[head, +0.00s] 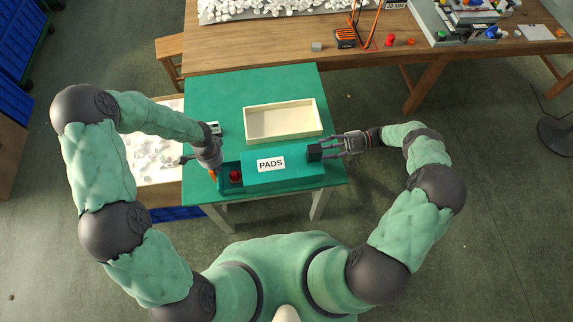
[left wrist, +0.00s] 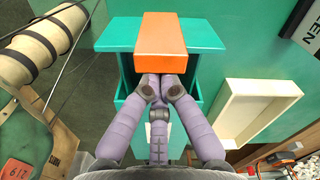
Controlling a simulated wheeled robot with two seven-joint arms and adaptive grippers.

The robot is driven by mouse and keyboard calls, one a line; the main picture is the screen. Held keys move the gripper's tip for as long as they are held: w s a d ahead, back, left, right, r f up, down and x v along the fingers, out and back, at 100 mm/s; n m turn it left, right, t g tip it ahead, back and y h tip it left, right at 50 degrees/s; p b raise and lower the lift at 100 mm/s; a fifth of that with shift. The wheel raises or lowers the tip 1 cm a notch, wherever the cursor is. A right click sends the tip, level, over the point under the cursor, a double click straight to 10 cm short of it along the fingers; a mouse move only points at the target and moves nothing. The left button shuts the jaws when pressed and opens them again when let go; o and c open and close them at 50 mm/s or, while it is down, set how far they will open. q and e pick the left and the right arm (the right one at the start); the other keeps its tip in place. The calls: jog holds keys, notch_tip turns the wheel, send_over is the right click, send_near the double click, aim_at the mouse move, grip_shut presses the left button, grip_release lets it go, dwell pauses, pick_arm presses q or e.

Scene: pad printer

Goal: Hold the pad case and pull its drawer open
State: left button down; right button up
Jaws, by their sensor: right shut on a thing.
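The green pad case (head: 283,170) with a white PADS label lies along the table's front. Its drawer (head: 225,183) stands partly out at the left end and shows a round red thing (head: 235,176) inside. My right gripper (head: 322,150) is shut on the dark block at the case's right end. My left gripper (head: 212,168) is at the drawer's orange handle (left wrist: 161,45). In the left wrist view its fingertips (left wrist: 161,84) meet the handle's lower edge. The handle hides the tips, so I cannot tell whether they grip it.
An empty cream tray (head: 283,134) lies behind the case on the green table (head: 225,95). A box of white pieces (head: 155,150) stands left of the table. A wooden bench (head: 240,60) with equipment runs behind.

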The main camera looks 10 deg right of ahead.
jog(key=shift+s+f, duration=0.1)
jog(key=shift+f, duration=0.2)
pick_arm(q)
jog(key=a, duration=0.7)
dwell(1.2)
jog(key=shift+d, duration=0.65)
notch_tip(320, 180, up, 7)
dwell(0.7)
dwell(0.5)
pick_arm(e)
jog(key=o, duration=1.6)
jog(key=shift+r, duration=0.1)
